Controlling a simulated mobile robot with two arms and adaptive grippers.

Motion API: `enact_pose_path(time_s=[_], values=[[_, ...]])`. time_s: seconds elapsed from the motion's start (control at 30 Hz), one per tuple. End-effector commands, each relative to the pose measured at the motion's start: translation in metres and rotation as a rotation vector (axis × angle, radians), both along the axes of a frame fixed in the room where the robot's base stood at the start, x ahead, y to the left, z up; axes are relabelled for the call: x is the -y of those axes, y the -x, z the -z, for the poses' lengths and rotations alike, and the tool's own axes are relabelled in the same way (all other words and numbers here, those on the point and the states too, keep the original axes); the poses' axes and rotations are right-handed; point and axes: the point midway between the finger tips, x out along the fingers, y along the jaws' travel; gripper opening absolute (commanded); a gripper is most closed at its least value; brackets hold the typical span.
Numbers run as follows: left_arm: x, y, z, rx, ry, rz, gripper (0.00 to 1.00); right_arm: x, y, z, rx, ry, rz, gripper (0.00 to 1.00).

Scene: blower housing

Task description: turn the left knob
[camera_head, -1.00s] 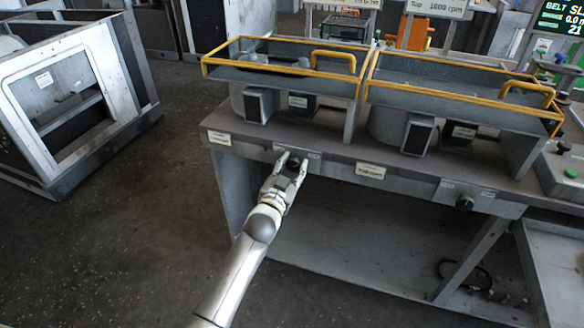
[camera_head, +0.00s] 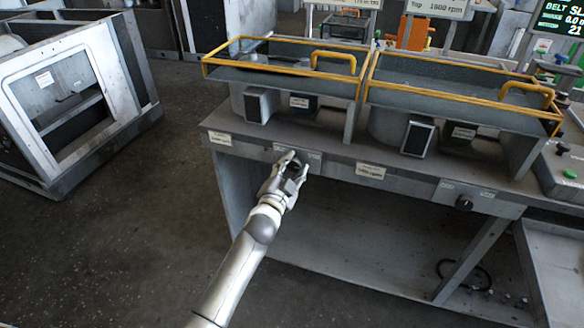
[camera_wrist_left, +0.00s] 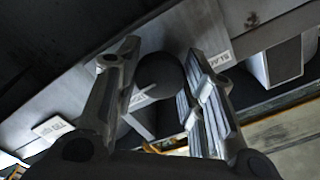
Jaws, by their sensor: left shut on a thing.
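The left knob is a dark round knob on the front panel of the grey bench. It shows between the fingers in the left wrist view (camera_wrist_left: 160,76), and in the head view it is mostly hidden by the fingers. My left gripper (camera_head: 294,163) is at the panel with its fingers on either side of the knob, shut on it. The same gripper shows in the left wrist view (camera_wrist_left: 163,62). My right gripper is not in view.
A second dark knob (camera_head: 464,203) sits on the panel further right. Two yellow-railed trays (camera_head: 290,75) stand above the bench top (camera_head: 340,147). A grey metal frame (camera_head: 65,140) stands on the floor at left. The floor in front is clear.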

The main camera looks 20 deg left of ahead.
Motion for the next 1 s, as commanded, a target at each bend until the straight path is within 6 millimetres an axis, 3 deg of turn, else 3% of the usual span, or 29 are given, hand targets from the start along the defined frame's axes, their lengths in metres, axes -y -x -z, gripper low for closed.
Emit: enact_pose_path(time_s=[0.3, 0.87, 0.9, 1.0], values=[[0.0004, -0.0001, -0.0001, 0.004, -0.149, 0.001, 0.13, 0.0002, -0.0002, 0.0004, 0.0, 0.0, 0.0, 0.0], [0.0003, 0.0, -0.0002, 0.007, -0.184, 0.001, 0.13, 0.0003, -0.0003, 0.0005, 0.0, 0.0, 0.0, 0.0], [0.0003, 0.0, -0.0002, 0.007, -0.184, 0.001, 0.39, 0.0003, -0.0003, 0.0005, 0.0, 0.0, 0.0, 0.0], [0.0003, 0.0, -0.0002, 0.007, -0.184, 0.001, 0.51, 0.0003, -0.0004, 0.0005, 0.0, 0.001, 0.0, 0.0]])
